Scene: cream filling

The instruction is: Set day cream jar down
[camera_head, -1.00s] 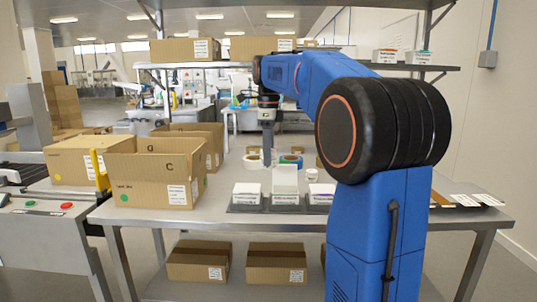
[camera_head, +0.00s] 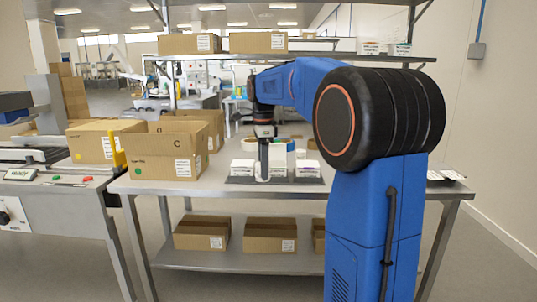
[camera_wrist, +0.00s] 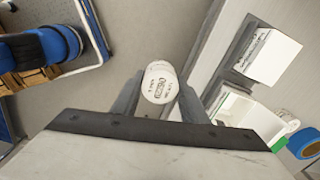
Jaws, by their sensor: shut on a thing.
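The day cream jar (camera_wrist: 160,82) is a white cylinder with dark print on its top, between my gripper's two grey fingers (camera_wrist: 155,97) in the wrist view. My gripper is shut on it. In that view the jar appears against the grey floor, left of the table's edge. In the head view my gripper (camera_head: 264,178) points down at the table's front, before the middle of the white boxes. I cannot make out the jar clearly there.
White boxes on dark trays stand left (camera_head: 243,168) and right (camera_head: 308,168) of my gripper. An open white box (camera_wrist: 236,108) and a blue tape roll (camera_wrist: 305,142) are in the wrist view. An open carton marked C (camera_head: 165,157) stands left.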

